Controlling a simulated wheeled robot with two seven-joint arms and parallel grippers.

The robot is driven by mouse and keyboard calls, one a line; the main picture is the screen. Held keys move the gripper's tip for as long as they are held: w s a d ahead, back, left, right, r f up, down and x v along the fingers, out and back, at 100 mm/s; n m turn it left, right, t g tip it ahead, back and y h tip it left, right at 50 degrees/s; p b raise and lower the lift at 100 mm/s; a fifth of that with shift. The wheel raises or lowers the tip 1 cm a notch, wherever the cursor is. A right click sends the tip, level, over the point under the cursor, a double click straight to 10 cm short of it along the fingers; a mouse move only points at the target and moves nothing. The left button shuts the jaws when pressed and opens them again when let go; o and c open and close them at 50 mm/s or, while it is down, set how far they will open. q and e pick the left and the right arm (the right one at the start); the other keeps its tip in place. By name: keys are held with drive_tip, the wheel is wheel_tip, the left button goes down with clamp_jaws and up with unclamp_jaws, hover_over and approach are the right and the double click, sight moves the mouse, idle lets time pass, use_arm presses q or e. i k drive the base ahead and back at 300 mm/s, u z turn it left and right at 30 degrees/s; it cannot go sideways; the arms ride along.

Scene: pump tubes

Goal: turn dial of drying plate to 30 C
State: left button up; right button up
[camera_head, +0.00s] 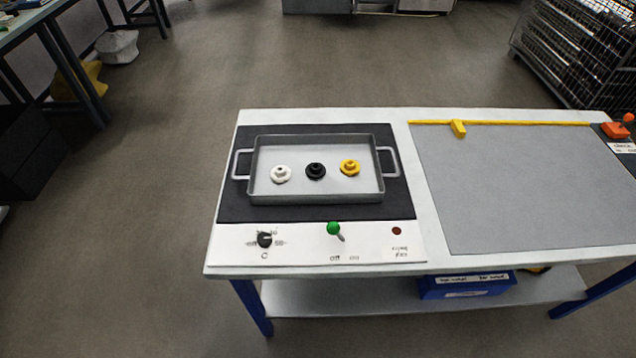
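The drying plate (228,200) is a black plate with a white control panel at the left of the table. Its dial (265,239) is a small black knob at the left of the panel, with faint scale marks around it and a "C" below. The scale numbers are too small to read surely, and I cannot tell the exact setting. A green-topped lever (334,229) stands to the right of the dial above off/on lettering. A dark red indicator (397,231) sits at the panel's right. Neither of my grippers is in view.
A grey tray (260,190) with two handles rests on the plate, holding white (281,174), black (316,171) and yellow (350,167) round parts. A grey mat (530,190) with a yellow bar (500,123) lies right. A blue box (466,287) is on the lower shelf.

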sight(264, 240)
drive_tip(key=u, duration=2.9)
drive_tip(key=k, duration=0.7)
drive_tip(key=z, duration=0.5)
